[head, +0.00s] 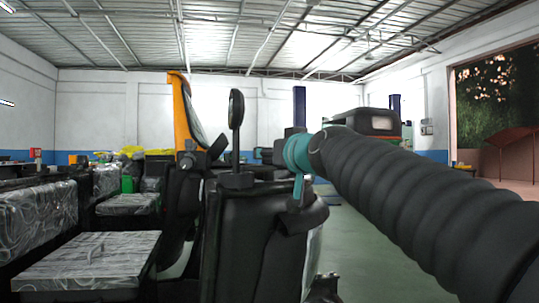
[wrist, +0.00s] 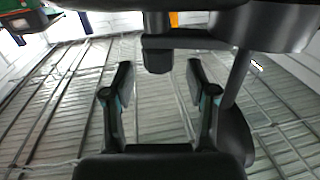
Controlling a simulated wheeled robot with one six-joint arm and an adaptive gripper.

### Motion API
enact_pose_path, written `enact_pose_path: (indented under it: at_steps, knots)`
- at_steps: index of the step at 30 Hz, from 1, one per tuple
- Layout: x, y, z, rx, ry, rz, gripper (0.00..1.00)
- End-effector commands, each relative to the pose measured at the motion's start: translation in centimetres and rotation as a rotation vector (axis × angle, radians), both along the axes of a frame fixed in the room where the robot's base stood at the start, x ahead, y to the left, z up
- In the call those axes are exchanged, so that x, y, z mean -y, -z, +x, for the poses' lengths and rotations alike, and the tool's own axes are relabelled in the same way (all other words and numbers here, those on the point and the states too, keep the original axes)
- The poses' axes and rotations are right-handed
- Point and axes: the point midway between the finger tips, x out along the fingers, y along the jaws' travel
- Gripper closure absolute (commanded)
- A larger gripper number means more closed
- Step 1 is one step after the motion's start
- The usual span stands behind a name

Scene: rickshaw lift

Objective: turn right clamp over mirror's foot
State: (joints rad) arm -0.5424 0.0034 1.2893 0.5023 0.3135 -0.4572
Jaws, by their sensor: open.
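The round dark mirror (head: 236,108) stands upright on a thin stalk in the head view, left of my arm. Its dark foot (head: 236,181) sits on the top edge of a black body panel. I cannot pick out the right clamp from the dark parts there. My gripper (wrist: 159,72) is open in the wrist view, its two fingers apart, with no object clearly held. A dark block (wrist: 158,60) hangs at the top between the fingertips; I cannot tell what it is or whether they touch it. In the head view the fingers are not clearly visible.
The rickshaw's orange pillar (head: 181,108) rises left of the mirror. Black seats with patterned covers (head: 90,262) fill the lower left. A dark vehicle (head: 368,124) stands behind my arm. Green floor (head: 350,240) is open to the right of the black panel.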

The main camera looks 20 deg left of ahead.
Motion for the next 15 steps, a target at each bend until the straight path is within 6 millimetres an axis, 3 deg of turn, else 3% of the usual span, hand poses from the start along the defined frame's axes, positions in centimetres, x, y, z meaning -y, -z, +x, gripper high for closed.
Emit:
enact_pose_path:
  at_steps: [9,15]
  knots:
    - [3.7,0.0,-4.5,0.0,0.0,0.001,0.43]
    - [5.2,0.0,-6.3,-0.001,0.001,0.001,0.43]
